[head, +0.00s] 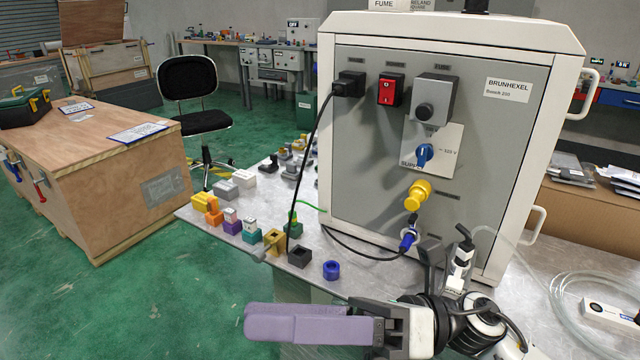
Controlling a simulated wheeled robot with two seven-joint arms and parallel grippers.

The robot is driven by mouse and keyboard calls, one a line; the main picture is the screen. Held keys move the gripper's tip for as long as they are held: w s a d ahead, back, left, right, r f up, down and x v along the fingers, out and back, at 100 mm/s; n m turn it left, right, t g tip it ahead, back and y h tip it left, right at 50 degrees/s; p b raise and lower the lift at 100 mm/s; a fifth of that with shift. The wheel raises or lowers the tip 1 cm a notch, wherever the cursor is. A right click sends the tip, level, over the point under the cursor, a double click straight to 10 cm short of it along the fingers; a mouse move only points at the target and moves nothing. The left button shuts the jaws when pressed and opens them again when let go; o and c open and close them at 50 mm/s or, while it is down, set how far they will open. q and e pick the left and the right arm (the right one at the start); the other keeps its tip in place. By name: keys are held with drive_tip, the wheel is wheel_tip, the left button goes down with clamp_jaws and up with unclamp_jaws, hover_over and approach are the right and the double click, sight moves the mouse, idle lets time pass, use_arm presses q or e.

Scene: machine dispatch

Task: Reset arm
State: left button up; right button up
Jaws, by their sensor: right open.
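My right gripper (252,322) comes in from the lower right with its pale purple fingers pointing left, in front of the metal bench's near edge. The fingers overlap in this view, and the jaws are open with nothing seen between them. The fingers are apart from the panel and the small parts behind. My left gripper is not in view.
A white-framed machine (450,150) with a grey panel stands on the metal bench (345,285). A black cable hangs from its plug. Coloured connectors and a blue ring (331,270) lie near the front edge. Clear tubing (570,300) coils at right. A wooden crate (110,195) stands left.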

drive_tip(key=w+d+f+m+t+h, duration=0.2)
drive_tip(key=w+d+f+m+t, duration=0.25)
drive_tip(key=m+t, duration=0.6)
drive_tip(key=w+d+f+m+t+h, duration=0.25)
drive_tip(key=w+m+t, duration=0.4)
drive_tip(key=m, duration=0.65)
drive_tip(key=d+f+m+t+h, duration=0.2)
drive_tip(key=d+f+m+h, duration=0.45)
drive_tip(key=f+m, duration=0.35)
drive_tip(key=s+d+f+m+g+h, duration=0.3)
drive_tip(key=s+f+m, duration=0.1)
drive_tip(key=f, duration=0.6)
drive_tip(key=s+d+f+m+g+h, duration=0.2)
drive_tip(key=s+f, duration=0.5)
drive_tip(key=f, duration=0.4)
drive_tip(key=d+m+h, duration=0.1)
drive_tip(key=m, duration=0.1)
drive_tip(key=shift+s+d+m+g, duration=0.2)
drive_tip(key=shift+s+m+g, duration=0.05)
drive_tip(key=shift+m+g, duration=0.15)
drive_tip(key=s+f+g, duration=0.1)
drive_tip(key=s, duration=0.1)
drive_tip(key=s+d+f+m, duration=0.1)
drive_tip(key=s+f, duration=0.1)
drive_tip(key=s+f+m+g, duration=0.1)
drive_tip(key=s+f, duration=0.1)
drive_tip(key=shift+s+d+g+h, duration=0.15)
drive_tip(key=shift+s+g+h, duration=0.15)
drive_tip(key=shift+h, duration=0.1)
drive_tip(key=shift+c, duration=0.4)
